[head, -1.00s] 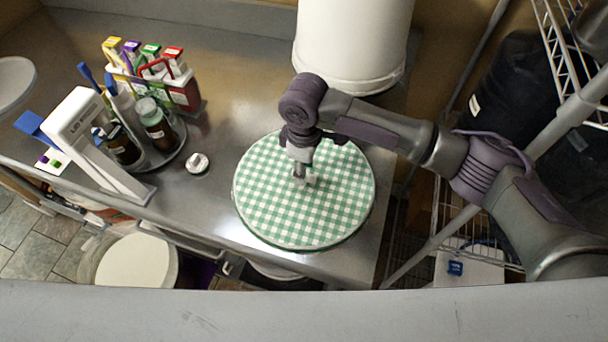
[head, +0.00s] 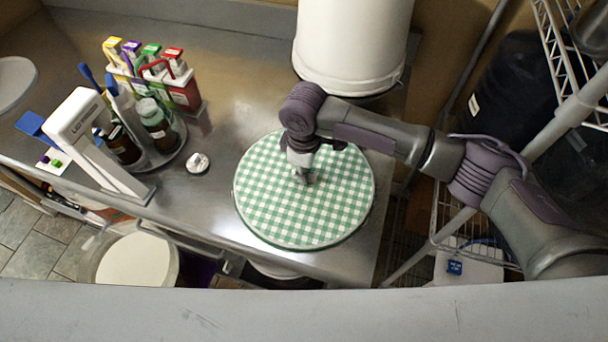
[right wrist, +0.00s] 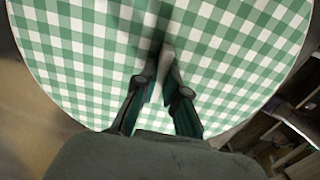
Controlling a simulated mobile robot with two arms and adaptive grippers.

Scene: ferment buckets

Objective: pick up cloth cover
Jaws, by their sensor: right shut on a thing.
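The cloth cover (head: 330,205) is a round, green and white checked disc lying flat on the steel counter near its front right corner. It also fills most of the right wrist view (right wrist: 90,60). How much cloth is between the fingertips is hard to see. My left gripper is not in view.
A large white bucket (head: 352,45) stands behind the cover. To the left are a small white knob-like item (head: 198,163), a round tray with bottles (head: 160,130), a bottle rack (head: 185,90) and a white upright stand (head: 85,135). A wire shelf (head: 575,50) is at right.

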